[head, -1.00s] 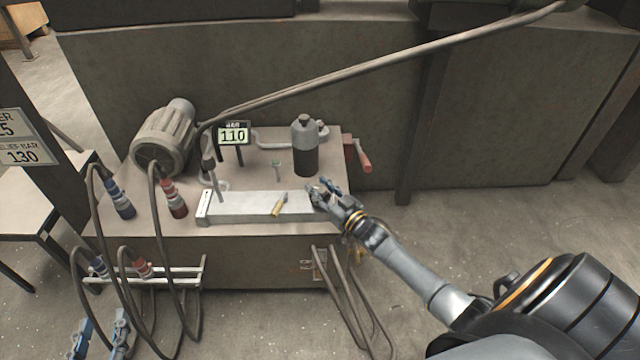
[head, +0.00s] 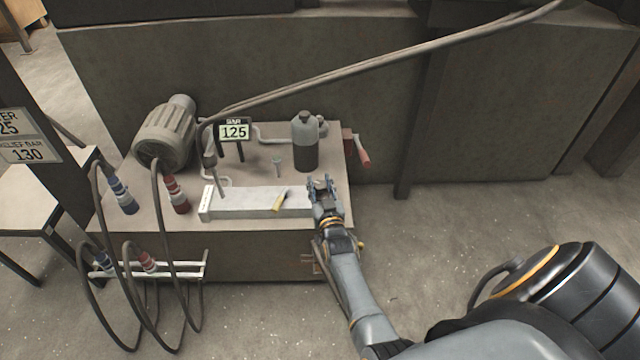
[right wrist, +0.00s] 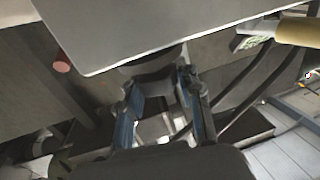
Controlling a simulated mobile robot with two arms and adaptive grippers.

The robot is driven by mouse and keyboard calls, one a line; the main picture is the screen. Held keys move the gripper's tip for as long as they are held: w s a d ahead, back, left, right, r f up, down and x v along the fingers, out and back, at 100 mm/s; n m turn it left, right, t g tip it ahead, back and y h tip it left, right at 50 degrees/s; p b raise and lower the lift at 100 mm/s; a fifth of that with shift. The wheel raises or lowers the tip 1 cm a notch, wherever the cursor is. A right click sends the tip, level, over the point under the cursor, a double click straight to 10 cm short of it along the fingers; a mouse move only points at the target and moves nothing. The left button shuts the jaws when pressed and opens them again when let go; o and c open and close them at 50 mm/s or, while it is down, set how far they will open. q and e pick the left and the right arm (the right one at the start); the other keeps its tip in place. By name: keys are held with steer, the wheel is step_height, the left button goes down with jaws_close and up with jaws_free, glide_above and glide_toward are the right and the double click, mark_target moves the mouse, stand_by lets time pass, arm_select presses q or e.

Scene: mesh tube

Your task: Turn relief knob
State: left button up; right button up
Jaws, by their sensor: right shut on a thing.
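My right gripper (head: 325,184) is at the right end of the pale metal block (head: 252,203) on the bench. In the right wrist view its blue-padded fingers (right wrist: 162,97) are shut on a dark round knob (right wrist: 150,62), which I take to be the relief knob. The knob sits against the block's edge, partly covered by the fingers; in the head view the gripper hides it. The pressure display (head: 234,131) reads 125. A sign (head: 27,151) at the left reads relief bar 130. My left gripper is not in view.
A yellow-handled lever (head: 280,201) is on the block beside my right gripper. A dark-and-grey bottle (head: 305,143) stands behind it, with a red-handled crank (head: 362,157) to the right. A motor (head: 166,135) and looping hoses (head: 82,290) are at the left.

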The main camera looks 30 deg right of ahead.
mark_target(320, 184)
stand_by(0.4)
steer(key=o, duration=1.2)
steer(key=shift+r, duration=0.1)
step_height(320, 184, up, 10)
steer(key=shift+f, duration=0.1)
